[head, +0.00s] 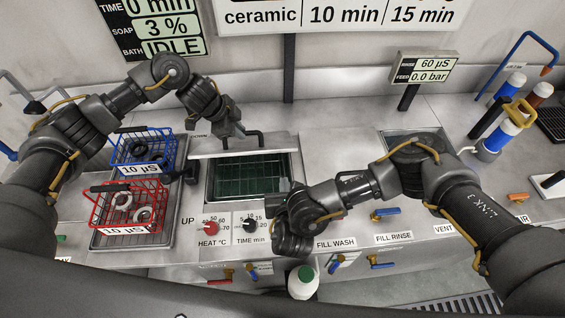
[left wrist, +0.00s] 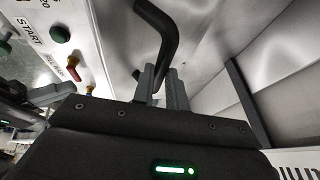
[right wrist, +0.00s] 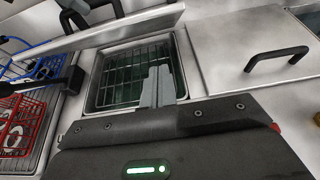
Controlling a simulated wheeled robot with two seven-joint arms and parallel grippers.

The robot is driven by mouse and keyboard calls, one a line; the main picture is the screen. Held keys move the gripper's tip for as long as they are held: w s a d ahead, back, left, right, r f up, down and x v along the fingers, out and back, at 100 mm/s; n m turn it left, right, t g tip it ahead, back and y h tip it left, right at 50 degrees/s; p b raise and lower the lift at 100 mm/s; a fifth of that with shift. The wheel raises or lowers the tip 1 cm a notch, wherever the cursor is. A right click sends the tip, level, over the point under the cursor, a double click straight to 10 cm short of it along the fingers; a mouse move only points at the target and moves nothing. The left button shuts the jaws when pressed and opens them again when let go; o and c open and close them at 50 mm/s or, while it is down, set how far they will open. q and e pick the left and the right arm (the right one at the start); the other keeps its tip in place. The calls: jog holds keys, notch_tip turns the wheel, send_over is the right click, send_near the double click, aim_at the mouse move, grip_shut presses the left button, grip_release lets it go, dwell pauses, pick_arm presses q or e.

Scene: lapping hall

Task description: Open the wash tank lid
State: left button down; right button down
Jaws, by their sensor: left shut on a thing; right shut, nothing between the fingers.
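The wash tank lid (head: 238,147) is a pale metal plate, raised and tilted at the back of the tank opening. It also shows nearly edge-on in the right wrist view (right wrist: 125,27). The open tank (head: 250,178) holds a wire rack in dark green liquid. My left gripper (head: 236,130) is shut on the lid's black bar handle (left wrist: 163,40) above the tank. My right gripper (head: 285,187) is shut and empty at the tank's front right edge; its fingertips show over the opening in the right wrist view (right wrist: 158,84).
Blue (head: 145,152) and red (head: 127,207) wire baskets with rings stand left of the tank. A flat metal cover with a black handle (right wrist: 275,59) lies to the right. Heat (head: 211,228) and time (head: 249,224) knobs and a white bottle (head: 302,282) are in front.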

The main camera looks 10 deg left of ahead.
pick_arm(q)
jog(key=shift+w+a+f, duration=0.1)
jog(key=shift+a+f, duration=0.05)
jog(key=shift+a, duration=0.1)
pick_arm(e)
jog(key=w+a+r, duration=0.1)
jog(key=w, duration=0.5)
jog(key=shift+r, duration=0.25)
jog(key=shift+a, duration=0.1)
jog(key=shift+w+a+r+g, duration=0.1)
jog(key=shift+w+r+g, duration=0.3)
jog(key=shift+w+r, duration=0.25)
jog(key=shift+s+r, duration=0.1)
jog(key=shift+r, duration=0.05)
pick_arm(q)
jog(key=c, duration=1.7)
grip_release()
jog(key=shift+w, duration=0.1)
jog(key=shift+o, duration=1.1)
jog(key=shift+w+d, duration=0.1)
jog(key=shift+d, duration=0.05)
jog(key=shift+o, duration=0.4)
